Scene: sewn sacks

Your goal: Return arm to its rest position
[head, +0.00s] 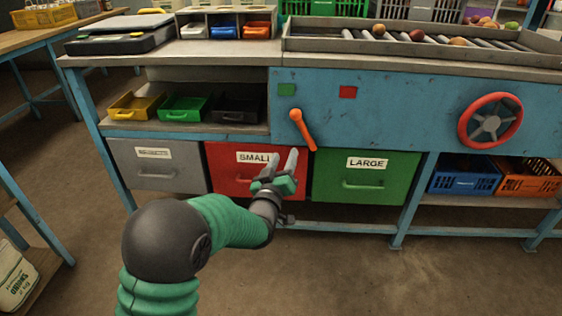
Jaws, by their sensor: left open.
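My left arm comes in from the bottom left, with a green sleeve and a dark round joint. My left gripper (283,160) is open and empty, its two fingers pointing up and away. In the picture it overlaps the right part of the red drawer (228,178) labelled SMALL, just below the orange lever (303,128). I cannot tell how far it is from the drawer front. My right gripper is not in view.
The blue workbench (420,108) holds a grey drawer (155,178), a green drawer (367,190) labelled LARGE and a red handwheel (490,121). A roller tray with several round fruits is on top. The floor (330,275) in front is clear.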

